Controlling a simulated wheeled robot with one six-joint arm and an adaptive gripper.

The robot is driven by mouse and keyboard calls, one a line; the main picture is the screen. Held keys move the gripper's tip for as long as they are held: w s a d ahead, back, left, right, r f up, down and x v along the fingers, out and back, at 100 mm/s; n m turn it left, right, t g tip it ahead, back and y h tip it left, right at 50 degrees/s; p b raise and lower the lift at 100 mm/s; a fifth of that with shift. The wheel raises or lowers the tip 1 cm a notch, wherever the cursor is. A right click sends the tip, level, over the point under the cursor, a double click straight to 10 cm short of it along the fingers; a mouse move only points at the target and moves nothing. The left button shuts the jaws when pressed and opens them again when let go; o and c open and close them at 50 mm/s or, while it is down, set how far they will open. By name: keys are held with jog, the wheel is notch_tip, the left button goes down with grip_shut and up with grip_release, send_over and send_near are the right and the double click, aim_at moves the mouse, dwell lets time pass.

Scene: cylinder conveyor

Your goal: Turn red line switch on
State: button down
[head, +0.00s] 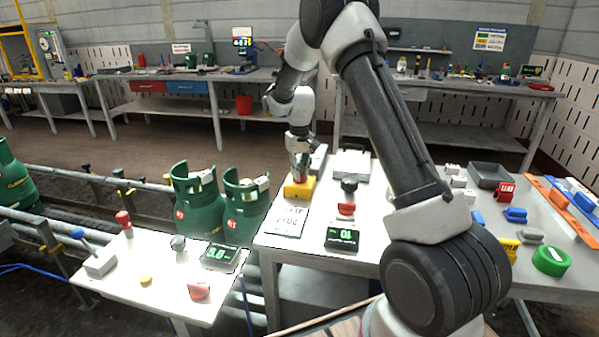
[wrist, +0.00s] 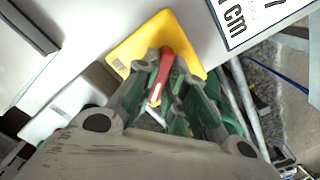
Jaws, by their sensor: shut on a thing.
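The red switch lever (wrist: 161,78) stands on a yellow base plate (wrist: 136,46) in the wrist view. My gripper (wrist: 164,64) is shut on this lever, with one finger on each side of it. In the head view the yellow base (head: 299,189) sits at the back left corner of the middle white table, and my gripper (head: 299,172) points down onto it. The lever is mostly hidden there by the fingers. I cannot tell which position the switch is in.
A printed card (head: 290,222) lies just in front of the yellow base. A green-digit display (head: 342,238) and a red button (head: 346,208) are to its right. Green cylinders (head: 246,207) stand on the left. A left table (head: 120,280) carries levers and buttons.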

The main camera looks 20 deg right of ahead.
jog(key=shift+n, duration=0.6)
jog(key=c, duration=1.5)
grip_release()
notch_tip(320, 180, up, 12)
